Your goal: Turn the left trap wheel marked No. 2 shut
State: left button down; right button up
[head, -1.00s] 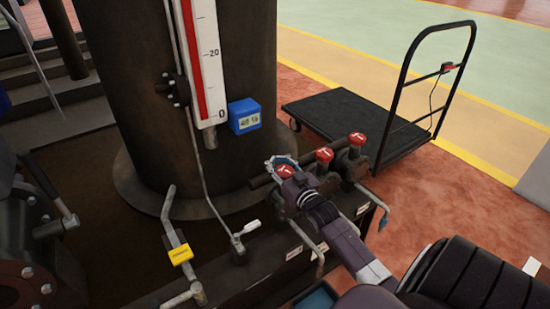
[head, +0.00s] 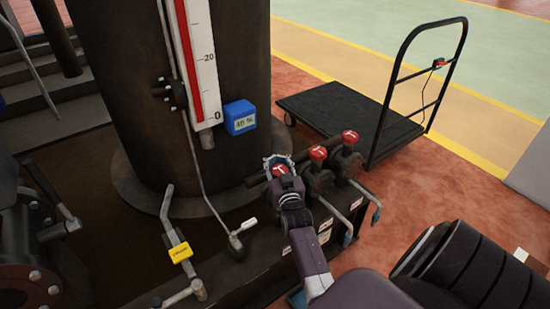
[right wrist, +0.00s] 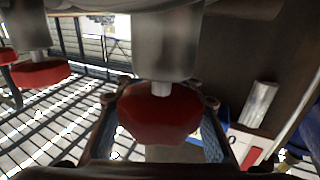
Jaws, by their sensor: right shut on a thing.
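Three small red wheels on dark valve bodies stand in a row on a dark block at the foot of the big column. My right gripper (head: 278,160) is on the left wheel (head: 281,171) from above, its fingers around the rim. In the right wrist view this red wheel (right wrist: 158,120) sits between the two fingers (right wrist: 160,103). The middle wheel (head: 318,153) and the right wheel (head: 350,137) are free. I cannot read a No. 2 mark. My left gripper is not in view.
A blue box (head: 240,117) is on the column (head: 150,140) beside the red-and-white scale (head: 200,60). A lever with a yellow tag (head: 180,252) stands left of the wheels. A black trolley (head: 335,110) stands behind on open floor.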

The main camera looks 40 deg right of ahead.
aim_at(280, 172)
jog(key=shift+s+d, duration=0.1)
grip_shut()
jog(key=o, duration=1.3)
grip_release()
jog(key=v, duration=0.7)
jog(key=shift+s+a, duration=0.2)
jog(key=shift+f, duration=0.1)
